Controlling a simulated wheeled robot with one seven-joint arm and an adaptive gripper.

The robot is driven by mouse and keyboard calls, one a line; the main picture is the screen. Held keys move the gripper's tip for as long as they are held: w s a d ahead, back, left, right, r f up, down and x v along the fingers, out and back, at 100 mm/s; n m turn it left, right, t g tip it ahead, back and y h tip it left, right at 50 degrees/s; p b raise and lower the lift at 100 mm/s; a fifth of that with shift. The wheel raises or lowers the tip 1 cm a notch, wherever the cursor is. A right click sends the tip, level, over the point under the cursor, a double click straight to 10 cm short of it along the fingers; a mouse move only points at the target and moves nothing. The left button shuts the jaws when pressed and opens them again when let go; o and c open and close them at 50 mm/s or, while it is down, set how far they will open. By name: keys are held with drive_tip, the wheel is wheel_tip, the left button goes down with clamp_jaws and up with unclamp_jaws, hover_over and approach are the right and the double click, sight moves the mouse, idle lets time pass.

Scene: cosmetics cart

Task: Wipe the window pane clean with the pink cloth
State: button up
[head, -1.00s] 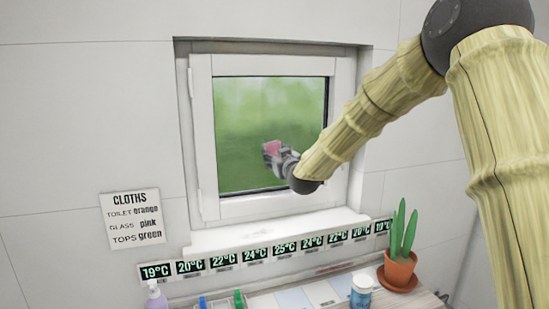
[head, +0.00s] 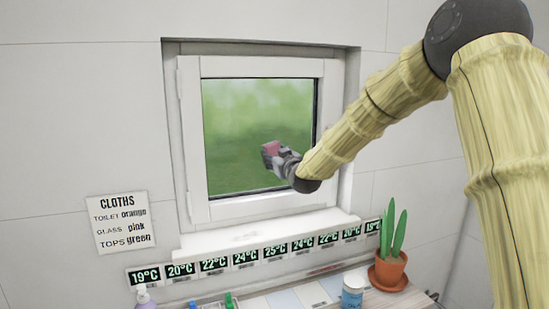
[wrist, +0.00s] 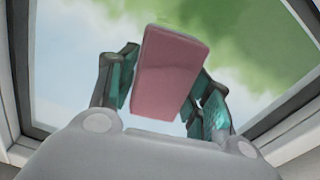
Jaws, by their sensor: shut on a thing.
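The pink cloth (head: 271,148) is a folded block held between the fingers of my gripper (head: 275,157). In the wrist view the pink cloth (wrist: 169,75) sits between two teal-padded fingers, and my gripper (wrist: 166,88) is shut on it. The window pane (head: 235,125) is in a white frame, with blurred green behind it. My gripper is in front of the pane's lower right part. I cannot tell whether the cloth touches the glass. In the wrist view the pane (wrist: 70,45) fills the background, pale blue and green. No clear dirt marks can be made out.
A white sill (head: 265,235) and a strip of temperature labels (head: 240,260) run below the window. A cloth sign (head: 121,222) names pink for glass.

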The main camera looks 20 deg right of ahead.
drive_tip(key=shift+d, duration=1)
drive_tip(key=shift+d, duration=0.1)
drive_tip(key=shift+w+d+r, duration=0.1)
drive_tip(key=shift+d, duration=0.8)
drive_tip(key=shift+d, duration=0.1)
drive_tip(key=shift+d, duration=1.05)
drive_tip(key=shift+b, duration=0.3)
